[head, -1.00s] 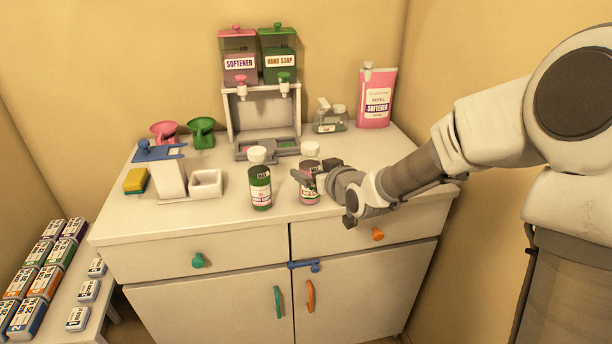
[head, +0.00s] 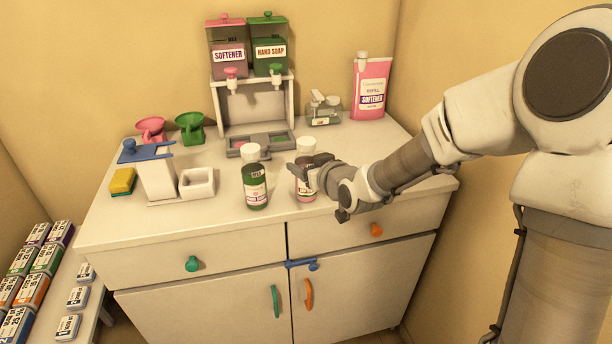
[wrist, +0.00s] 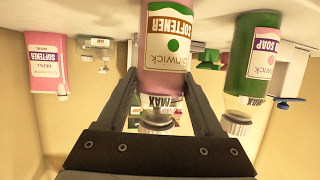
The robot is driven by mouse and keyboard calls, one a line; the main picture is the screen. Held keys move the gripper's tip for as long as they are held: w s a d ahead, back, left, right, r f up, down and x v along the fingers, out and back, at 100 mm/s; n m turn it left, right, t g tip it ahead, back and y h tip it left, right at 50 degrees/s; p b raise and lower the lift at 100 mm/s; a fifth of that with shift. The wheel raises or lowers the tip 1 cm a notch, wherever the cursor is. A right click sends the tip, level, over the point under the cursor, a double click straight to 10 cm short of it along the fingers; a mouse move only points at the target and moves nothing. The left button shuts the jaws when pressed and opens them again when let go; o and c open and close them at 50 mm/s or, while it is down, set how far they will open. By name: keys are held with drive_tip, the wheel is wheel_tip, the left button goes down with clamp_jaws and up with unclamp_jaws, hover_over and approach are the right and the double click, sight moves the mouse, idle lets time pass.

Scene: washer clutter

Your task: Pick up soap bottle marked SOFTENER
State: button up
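The SOFTENER soap bottle (head: 305,190), pink with a pale cap, stands upright on the counter. Its label is readable in the wrist view (wrist: 166,50), where the scene appears upside down. My gripper (head: 304,168) is at the bottle's upper part, partly hiding it in the head view. In the wrist view my gripper's fingers (wrist: 160,78) lie on either side of the bottle near its shoulder. They look open, with narrow gaps; contact is not clear. The similar green SOAP bottle (head: 255,186) stands just left of it and also shows in the wrist view (wrist: 254,55).
A dispenser stand (head: 222,108) with SOFTENER and HAND SOAP tanks is behind the bottles. A pink refill pouch (head: 370,90) and a small clear bottle (head: 323,113) stand at the back right. A white box (head: 197,183) and yellow sponge (head: 122,181) sit left. The front counter strip is clear.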

drive_tip(key=c, duration=1)
drive_tip(key=shift+r, duration=0.1)
